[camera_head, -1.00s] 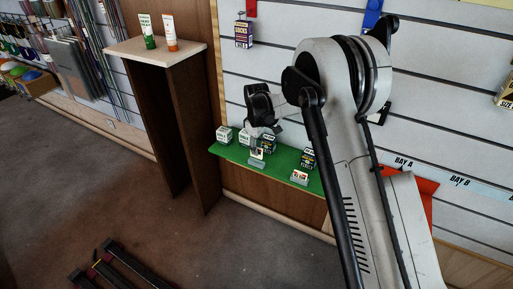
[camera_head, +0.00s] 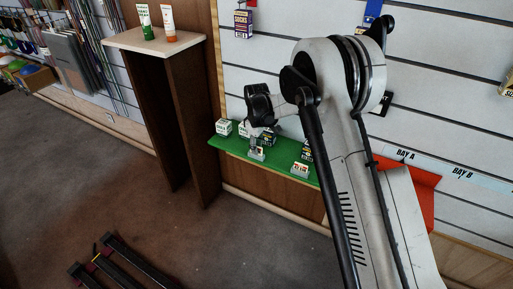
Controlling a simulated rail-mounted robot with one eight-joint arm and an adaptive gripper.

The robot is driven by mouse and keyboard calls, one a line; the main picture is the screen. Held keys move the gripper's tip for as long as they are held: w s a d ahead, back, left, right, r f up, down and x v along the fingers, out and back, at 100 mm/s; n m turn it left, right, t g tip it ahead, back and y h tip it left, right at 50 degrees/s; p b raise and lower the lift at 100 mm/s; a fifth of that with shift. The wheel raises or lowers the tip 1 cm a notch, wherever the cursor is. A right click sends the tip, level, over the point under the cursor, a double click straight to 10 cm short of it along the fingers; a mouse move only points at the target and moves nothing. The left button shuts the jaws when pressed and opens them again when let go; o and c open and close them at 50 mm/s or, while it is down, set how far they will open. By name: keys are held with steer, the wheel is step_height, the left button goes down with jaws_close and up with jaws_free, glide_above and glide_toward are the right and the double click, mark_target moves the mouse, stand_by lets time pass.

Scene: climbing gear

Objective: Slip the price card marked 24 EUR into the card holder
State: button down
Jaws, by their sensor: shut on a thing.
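My gripper (camera_head: 254,144) is above the front edge of the green shelf (camera_head: 232,148), shut on a small pale card (camera_head: 257,150). The card is right at a small grey card holder (camera_head: 256,157) on the shelf's front edge. The card's lower edge seems to meet the holder, but I cannot tell whether it is in the slot. The print on the card is too small to read. A second grey holder (camera_head: 299,174) to the right bears a card with red and white print.
White boxes (camera_head: 224,127) and dark boxes (camera_head: 268,138) stand on the green shelf close behind and beside my gripper. My arm hides the shelf's right end. A red shelf (camera_head: 418,178) is to the right, and a wooden stand (camera_head: 160,42) with two tubes is left.

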stand_by(0.3)
steer(key=c, duration=1.7)
jaws_free()
steer(key=shift+c, duration=0.2)
step_height(320, 180, up, 12)
